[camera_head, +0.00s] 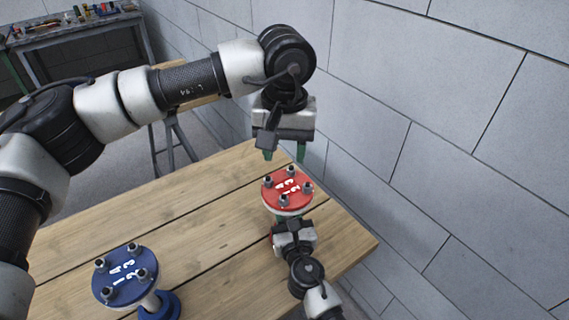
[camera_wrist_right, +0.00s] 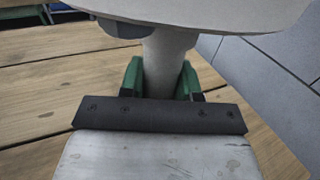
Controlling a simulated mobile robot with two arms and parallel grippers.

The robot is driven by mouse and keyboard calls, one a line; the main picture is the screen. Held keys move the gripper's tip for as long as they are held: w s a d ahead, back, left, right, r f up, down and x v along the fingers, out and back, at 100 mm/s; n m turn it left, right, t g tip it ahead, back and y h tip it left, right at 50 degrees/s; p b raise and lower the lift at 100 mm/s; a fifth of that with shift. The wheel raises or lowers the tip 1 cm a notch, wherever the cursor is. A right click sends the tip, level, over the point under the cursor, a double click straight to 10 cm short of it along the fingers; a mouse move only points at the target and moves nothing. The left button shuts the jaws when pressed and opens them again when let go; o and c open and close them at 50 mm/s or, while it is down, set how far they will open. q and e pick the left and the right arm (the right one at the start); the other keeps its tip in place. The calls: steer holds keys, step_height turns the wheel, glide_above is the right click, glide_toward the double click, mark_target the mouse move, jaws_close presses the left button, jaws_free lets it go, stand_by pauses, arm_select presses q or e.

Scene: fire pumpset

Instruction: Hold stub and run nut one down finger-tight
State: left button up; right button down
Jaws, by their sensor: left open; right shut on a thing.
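The red flange (camera_head: 284,186) has white markings and several upright studs with nuts on its top face, at the right end of the table. Under it is the stub, a pale pipe (camera_wrist_right: 165,60) in the right wrist view. My right gripper (camera_wrist_right: 165,78) is shut on that pipe, one green finger on each side, just below the flange. In the head view my right gripper (camera_head: 288,220) is partly hidden under the flange. My left gripper (camera_head: 284,154) is open and empty above the far side of the red flange, its green fingertips pointing down.
A blue flange (camera_head: 125,275) with similar studs stands on the wooden table (camera_head: 200,215) at the front left. A block wall (camera_head: 440,130) runs close along the right. A workbench (camera_head: 75,32) with small items stands at the back left.

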steer(key=shift+f, duration=0.1)
steer(key=c, duration=0.7)
jaws_free()
steer(key=shift+s, duration=0.1)
